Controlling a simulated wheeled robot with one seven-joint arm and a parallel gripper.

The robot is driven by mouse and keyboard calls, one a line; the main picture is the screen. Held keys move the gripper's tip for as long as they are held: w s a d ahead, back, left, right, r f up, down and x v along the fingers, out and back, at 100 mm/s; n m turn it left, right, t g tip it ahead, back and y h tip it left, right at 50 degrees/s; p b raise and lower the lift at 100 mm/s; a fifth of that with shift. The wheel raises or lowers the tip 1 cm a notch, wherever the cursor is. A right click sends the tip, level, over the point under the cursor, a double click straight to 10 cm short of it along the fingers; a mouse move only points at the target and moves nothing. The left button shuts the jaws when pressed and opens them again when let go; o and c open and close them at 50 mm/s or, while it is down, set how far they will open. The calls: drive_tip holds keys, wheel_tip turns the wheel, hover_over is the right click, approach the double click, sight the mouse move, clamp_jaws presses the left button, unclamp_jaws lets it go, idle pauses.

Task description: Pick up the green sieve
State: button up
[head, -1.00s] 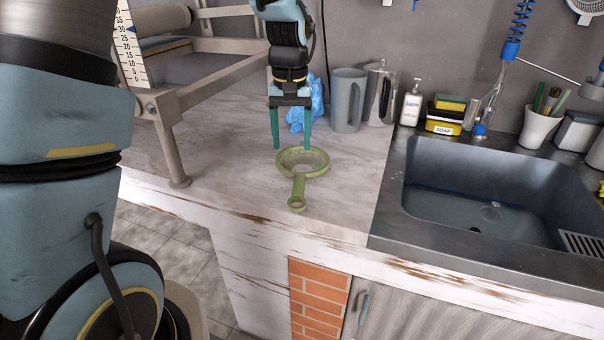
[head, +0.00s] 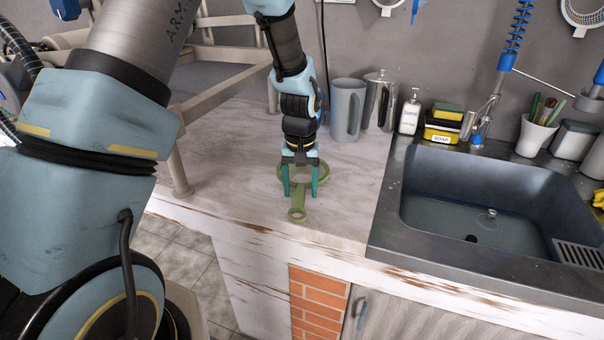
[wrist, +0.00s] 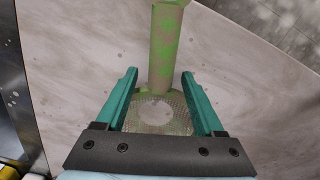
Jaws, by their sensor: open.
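The green sieve (head: 298,205) lies on the pale worktop, its handle with a ring end pointing toward the front edge. My gripper (head: 301,193) is open and pointing down, low over the sieve where the handle meets the round rim. In the wrist view my gripper (wrist: 160,80) has its two teal fingers apart, one on each side of the sieve's handle (wrist: 164,55). Part of the sieve's bowl shows between the fingers, below the handle. I cannot tell whether the fingertips touch the worktop. The far part of the bowl is partly hidden by my gripper in the head view.
The worktop (head: 350,185) is clear around the sieve. A grey pitcher (head: 347,108) and a metal jug (head: 380,100) stand behind it. A sink (head: 480,215) lies to the right. A wooden frame with a leg (head: 180,170) stands at the left.

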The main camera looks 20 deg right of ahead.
drive_tip(key=shift+f, duration=0.25)
drive_tip(key=shift+c, duration=0.3)
clamp_jaws()
